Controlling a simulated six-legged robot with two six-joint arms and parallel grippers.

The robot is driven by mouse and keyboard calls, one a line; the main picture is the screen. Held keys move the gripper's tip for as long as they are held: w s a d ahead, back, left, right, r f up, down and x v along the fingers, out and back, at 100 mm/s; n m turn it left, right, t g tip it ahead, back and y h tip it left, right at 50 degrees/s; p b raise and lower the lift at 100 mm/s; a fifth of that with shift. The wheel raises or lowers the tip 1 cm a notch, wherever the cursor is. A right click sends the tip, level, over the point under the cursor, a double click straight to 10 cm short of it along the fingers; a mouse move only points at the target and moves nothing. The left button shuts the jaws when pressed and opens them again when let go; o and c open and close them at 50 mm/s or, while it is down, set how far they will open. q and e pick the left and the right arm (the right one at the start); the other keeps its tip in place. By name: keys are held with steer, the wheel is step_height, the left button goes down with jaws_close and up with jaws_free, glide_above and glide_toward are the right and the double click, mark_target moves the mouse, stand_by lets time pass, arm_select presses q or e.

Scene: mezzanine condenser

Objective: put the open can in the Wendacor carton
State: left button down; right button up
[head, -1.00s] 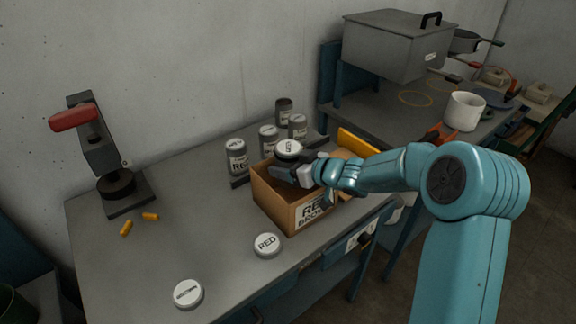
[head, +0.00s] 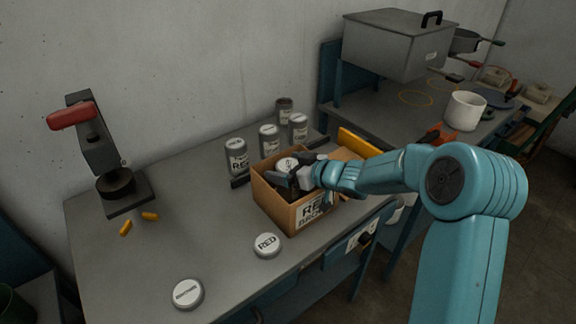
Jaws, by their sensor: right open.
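A dark-topped can (head: 284,112), seemingly without a lid, stands at the back of the bench. My left gripper is not in view.
Several labelled grey cans, one marked "RE…" (head: 236,158), stand behind the carton. A red-handled press (head: 96,150) and yellow pieces (head: 150,216) are at left. The bench middle is clear.

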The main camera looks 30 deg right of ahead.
steer(key=v, duration=0.4)
steer(key=p+v, duration=0.1)
steer(key=v, duration=0.7)
steer(key=shift+r, duration=0.45)
